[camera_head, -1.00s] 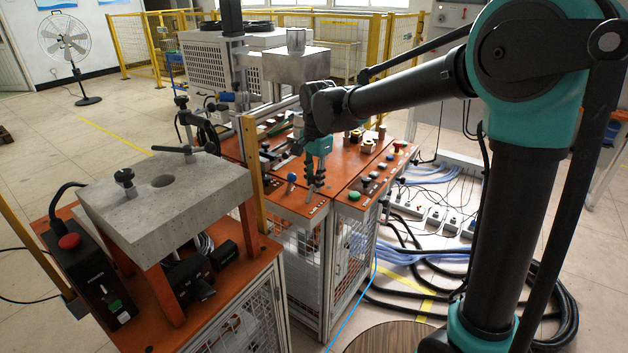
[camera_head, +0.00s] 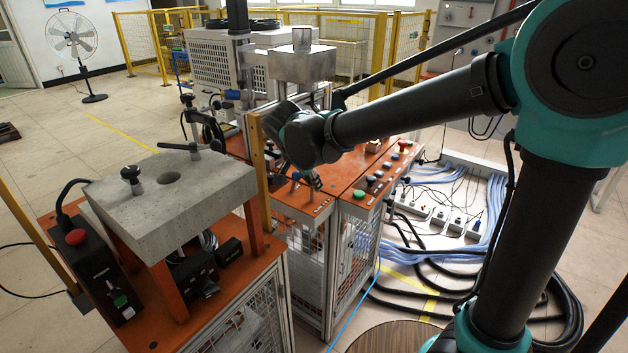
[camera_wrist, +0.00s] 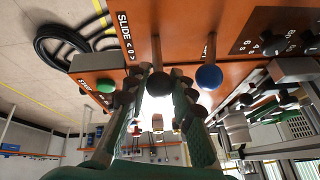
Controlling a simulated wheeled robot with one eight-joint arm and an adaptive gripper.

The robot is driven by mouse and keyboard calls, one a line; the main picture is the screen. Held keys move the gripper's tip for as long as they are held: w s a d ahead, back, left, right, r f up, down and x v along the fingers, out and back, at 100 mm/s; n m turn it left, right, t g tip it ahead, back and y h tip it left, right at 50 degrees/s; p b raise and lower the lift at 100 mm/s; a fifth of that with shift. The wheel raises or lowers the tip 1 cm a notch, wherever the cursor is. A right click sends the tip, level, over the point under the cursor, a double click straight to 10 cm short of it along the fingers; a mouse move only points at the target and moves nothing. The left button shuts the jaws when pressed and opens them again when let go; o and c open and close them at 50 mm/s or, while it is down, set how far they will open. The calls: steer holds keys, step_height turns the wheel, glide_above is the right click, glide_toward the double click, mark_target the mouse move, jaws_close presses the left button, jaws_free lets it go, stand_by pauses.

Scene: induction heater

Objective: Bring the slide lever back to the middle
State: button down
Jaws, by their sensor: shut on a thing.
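In the wrist view, the slide lever (camera_wrist: 159,83) has a dark round knob on a thin stem that rises from the orange panel beside the printed word SLIDE. My gripper (camera_wrist: 162,79) has its two fingers around the knob, one on each side, shut on it. In the head view, my gripper (camera_head: 315,182) is low over the front of the orange console, mostly hidden behind my wrist.
A blue knob (camera_wrist: 209,77) on its own stem stands just right of the lever in the wrist view. A green button (camera_wrist: 104,87) is to the left. In the head view, a concrete-topped stand (camera_head: 170,195) is left of the orange console (camera_head: 335,205), with a yellow post between.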

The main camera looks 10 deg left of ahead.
steer(key=shift+s+a, duration=0.1)
stand_by(0.4)
steer(key=c, duration=1.3)
jaws_free()
steer(key=shift+o, duration=0.2)
